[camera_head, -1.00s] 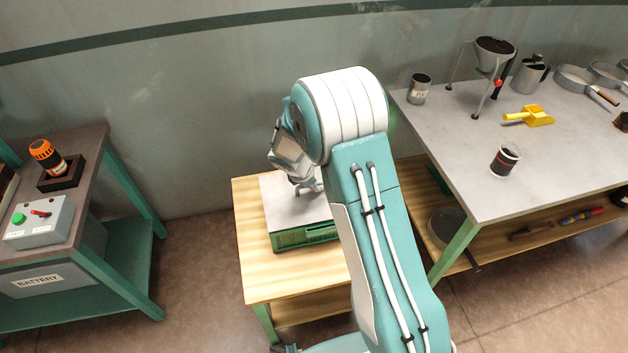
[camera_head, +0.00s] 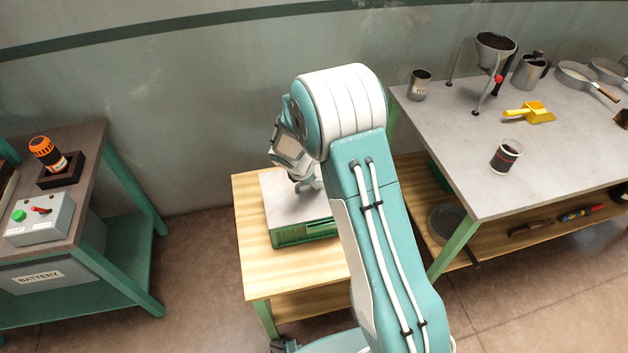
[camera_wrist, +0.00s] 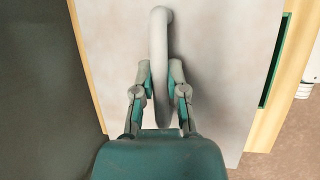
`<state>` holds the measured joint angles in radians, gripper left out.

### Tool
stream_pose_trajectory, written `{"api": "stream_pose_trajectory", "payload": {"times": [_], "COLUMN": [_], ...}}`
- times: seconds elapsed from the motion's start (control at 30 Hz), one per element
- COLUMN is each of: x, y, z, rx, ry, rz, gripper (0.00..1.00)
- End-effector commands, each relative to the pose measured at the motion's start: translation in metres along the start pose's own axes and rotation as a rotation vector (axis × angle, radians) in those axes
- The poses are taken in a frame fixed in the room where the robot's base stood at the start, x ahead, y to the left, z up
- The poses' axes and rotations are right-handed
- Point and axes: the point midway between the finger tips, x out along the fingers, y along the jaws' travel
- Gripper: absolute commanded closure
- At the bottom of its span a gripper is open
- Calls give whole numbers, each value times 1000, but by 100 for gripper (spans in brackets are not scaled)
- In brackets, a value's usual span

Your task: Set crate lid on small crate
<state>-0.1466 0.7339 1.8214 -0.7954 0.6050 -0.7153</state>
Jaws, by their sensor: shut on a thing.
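The grey crate lid (camera_head: 285,205) lies flat over the small green crate (camera_head: 300,236) on the wooden stand. My gripper (camera_head: 308,184) is above the lid, partly hidden by my arm. In the wrist view my gripper (camera_wrist: 160,88) is shut on the lid's upright loop handle (camera_wrist: 160,28). The lid (camera_wrist: 110,40) fills most of that view. A strip of the green crate (camera_wrist: 272,62) shows past its right edge, with a dark gap. I cannot tell whether the lid rests fully on the rim. My arm hides the crate's right side.
The wooden stand (camera_head: 262,280) has bare top in front of the crate. A grey worktable (camera_head: 450,140) with a cup, jar, yellow scoop and pans stands at right. A bench with a battery box (camera_head: 40,275) stands at left. The wall is close behind.

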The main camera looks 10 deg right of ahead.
Motion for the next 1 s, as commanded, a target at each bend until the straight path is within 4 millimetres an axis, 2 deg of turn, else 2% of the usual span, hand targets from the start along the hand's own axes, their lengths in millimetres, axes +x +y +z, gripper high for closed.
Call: {"api": "stream_pose_trajectory", "payload": {"times": [0.47,0.5,0.57,1.0], "x": [6,6,6,-1], "y": [-2,-2,-2,0], "z": [-2,-2,-2,-2], "rx": [-2,-2,-2,-1], "ry": [1,1,1,0], "rz": [-4,-4,-4,0], "gripper": [100,69,43,42]}}
